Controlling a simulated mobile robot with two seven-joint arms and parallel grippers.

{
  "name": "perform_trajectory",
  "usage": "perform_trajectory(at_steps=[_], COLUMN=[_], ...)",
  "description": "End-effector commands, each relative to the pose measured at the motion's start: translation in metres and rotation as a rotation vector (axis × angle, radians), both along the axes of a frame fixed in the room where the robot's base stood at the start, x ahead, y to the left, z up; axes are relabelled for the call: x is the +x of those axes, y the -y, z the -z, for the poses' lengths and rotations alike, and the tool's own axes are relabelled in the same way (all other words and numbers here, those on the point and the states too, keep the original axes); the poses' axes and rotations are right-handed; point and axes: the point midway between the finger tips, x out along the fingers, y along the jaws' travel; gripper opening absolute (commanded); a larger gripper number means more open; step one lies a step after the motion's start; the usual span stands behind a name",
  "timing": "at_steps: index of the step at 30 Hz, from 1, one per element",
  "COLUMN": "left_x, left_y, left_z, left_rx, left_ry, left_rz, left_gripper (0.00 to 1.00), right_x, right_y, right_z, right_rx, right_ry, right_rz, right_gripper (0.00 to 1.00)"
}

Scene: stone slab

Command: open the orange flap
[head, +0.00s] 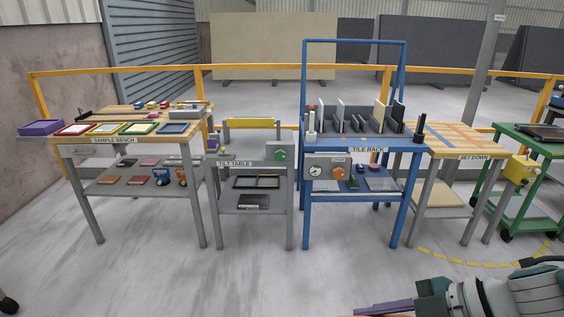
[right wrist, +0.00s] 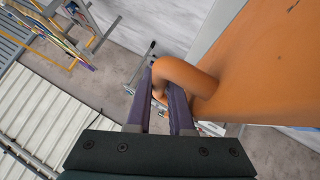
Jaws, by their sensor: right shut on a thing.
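The orange flap (right wrist: 262,70) fills the upper right of the right wrist view as a broad, smooth panel. A rounded orange handle (right wrist: 185,72) sticks out from it. My right gripper (right wrist: 163,92) has its purple fingers on either side of this handle and is shut on it. How far the flap stands open cannot be told. My left gripper is in neither view.
A sample bench (head: 65,152) with coloured trays, a grey tilt table (head: 226,185), a blue tile rack (head: 388,142) and a set-down table (head: 455,143) stand in a row ahead. A green cart (head: 505,207) is at the right. The floor before them is clear.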

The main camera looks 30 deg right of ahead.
Motion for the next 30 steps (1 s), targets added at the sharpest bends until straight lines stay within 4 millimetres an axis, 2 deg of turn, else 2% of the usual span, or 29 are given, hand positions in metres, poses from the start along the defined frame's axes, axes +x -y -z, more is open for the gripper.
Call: perform_trajectory(at_steps=[1,4,14,30], left_x=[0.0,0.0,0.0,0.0], left_y=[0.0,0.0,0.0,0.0], left_z=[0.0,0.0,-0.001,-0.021], left_rx=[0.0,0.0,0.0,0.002], left_ry=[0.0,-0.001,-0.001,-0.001], left_rz=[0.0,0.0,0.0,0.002], left_gripper=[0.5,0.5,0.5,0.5], right_x=[0.001,0.001,-0.004,-0.057], right_y=[0.0,0.0,0.003,0.041], right_z=[0.0,0.0,-0.002,-0.059], right_rx=[0.0,0.0,-0.002,-0.002], right_ry=[0.002,0.002,-0.003,-0.001], right_rz=[0.001,0.001,0.001,0.001], right_gripper=[0.21,0.32,0.32,0.32])
